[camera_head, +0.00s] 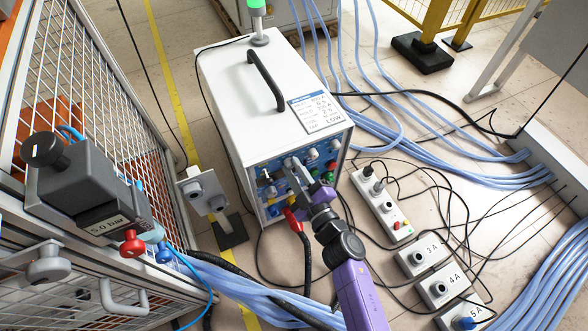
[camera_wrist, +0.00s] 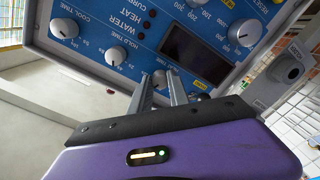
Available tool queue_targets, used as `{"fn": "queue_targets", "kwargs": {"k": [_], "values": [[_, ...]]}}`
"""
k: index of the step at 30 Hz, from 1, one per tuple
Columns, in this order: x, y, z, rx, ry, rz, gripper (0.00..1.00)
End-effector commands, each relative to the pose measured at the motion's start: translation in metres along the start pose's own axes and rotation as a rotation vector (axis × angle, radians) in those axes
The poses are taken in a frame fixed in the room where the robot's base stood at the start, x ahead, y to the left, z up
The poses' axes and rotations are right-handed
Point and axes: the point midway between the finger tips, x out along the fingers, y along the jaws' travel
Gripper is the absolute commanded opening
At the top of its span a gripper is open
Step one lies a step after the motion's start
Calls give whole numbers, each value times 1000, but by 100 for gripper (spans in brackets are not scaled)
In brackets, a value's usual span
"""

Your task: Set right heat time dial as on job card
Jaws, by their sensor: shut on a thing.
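The white induction heater (camera_head: 275,85) stands on the floor with its blue front panel (camera_head: 262,190) facing my arm. A job card (camera_head: 318,112) lies on its top front edge; its word LOW is readable, the smaller text is not clear. My gripper (camera_head: 293,168) is at the panel. In the wrist view my gripper (camera_wrist: 165,88) is shut on a pale dial (camera_wrist: 159,78) beneath a TIME label, mostly hidden by the fingers, so its pointer cannot be read. The hold time dial (camera_wrist: 116,56) and cool time dial (camera_wrist: 65,28) are to its left.
A dark display (camera_wrist: 195,53) and a larger dial (camera_wrist: 244,32) are close to the fingers. Red connectors (camera_head: 293,220), blue hoses (camera_head: 400,100), a socket strip (camera_head: 380,205) and a mesh fence (camera_head: 100,100) surround the heater.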

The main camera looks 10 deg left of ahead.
Motion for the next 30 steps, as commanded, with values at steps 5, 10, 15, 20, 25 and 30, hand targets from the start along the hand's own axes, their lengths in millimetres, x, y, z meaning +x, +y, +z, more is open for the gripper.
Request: {"fn": "queue_targets", "kwargs": {"k": [5, 10, 15, 20, 25, 30], "values": [[0, 0, 1, -169, -7, 2, 0], [0, 0, 1, -328, -12, 2, 0], [0, 0, 1, -472, -17, 2, 0], [0, 0, 1, -585, -20, 1, 0], [0, 0, 0, -671, -22, 1, 0], [0, 0, 0, -722, -23, 0, 0]]}}
